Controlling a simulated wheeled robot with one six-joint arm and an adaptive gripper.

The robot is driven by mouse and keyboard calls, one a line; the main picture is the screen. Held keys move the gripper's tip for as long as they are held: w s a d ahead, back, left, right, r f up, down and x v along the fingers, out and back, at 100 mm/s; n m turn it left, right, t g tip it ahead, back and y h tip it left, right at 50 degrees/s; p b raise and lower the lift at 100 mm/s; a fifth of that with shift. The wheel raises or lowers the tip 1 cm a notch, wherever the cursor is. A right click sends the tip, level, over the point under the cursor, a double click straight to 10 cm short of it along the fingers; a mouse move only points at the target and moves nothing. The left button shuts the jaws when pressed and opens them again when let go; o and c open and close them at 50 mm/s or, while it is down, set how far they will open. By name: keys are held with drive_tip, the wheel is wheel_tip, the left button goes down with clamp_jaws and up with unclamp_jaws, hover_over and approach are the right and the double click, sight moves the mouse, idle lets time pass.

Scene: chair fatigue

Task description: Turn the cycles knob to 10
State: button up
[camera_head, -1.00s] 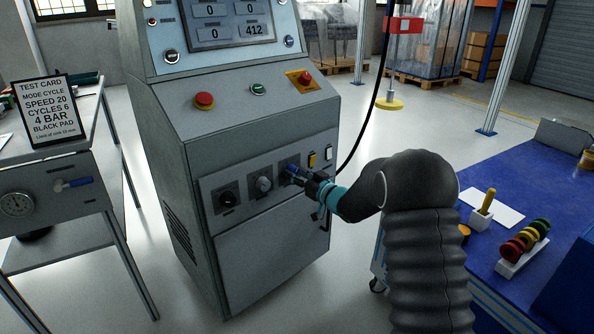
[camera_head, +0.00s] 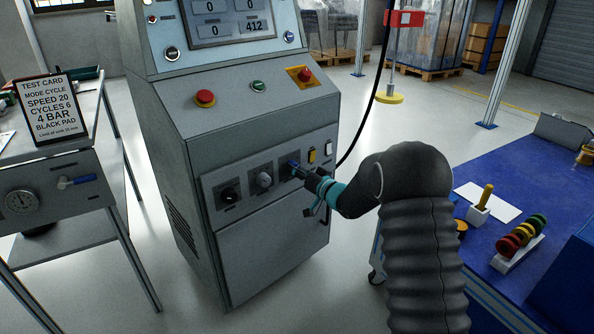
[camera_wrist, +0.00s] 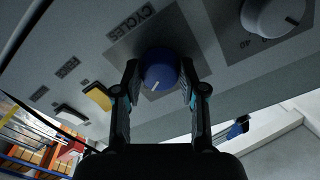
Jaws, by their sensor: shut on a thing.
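The blue cycles knob (camera_wrist: 160,70) sits on the grey control panel under the label CYCLES (camera_wrist: 133,22), which appears tilted in the wrist view. A white pointer line shows on the knob's face. My gripper (camera_wrist: 161,84) has one finger on each side of the knob and is shut on it. In the head view the knob (camera_head: 292,164) is the right one of three in a row, and my gripper (camera_head: 302,171) reaches it from the right, partly covering it. The scale marks around it are too small or hidden to read.
A grey knob (camera_head: 265,180) and a black knob (camera_head: 229,196) sit left of the blue one. A yellow switch (camera_head: 312,155) and a white switch (camera_head: 328,149) are to its right. The test card (camera_head: 50,107) reads CYCLES 6. A blue table (camera_head: 500,185) stands at the right.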

drive_tip(key=o, duration=1.1)
drive_tip(key=shift+o, duration=0.2)
drive_tip(key=shift+d, duration=0.15)
drive_tip(key=v, duration=1.1)
drive_tip(key=shift+s+d, duration=0.25)
drive_tip(key=shift+s, duration=0.05)
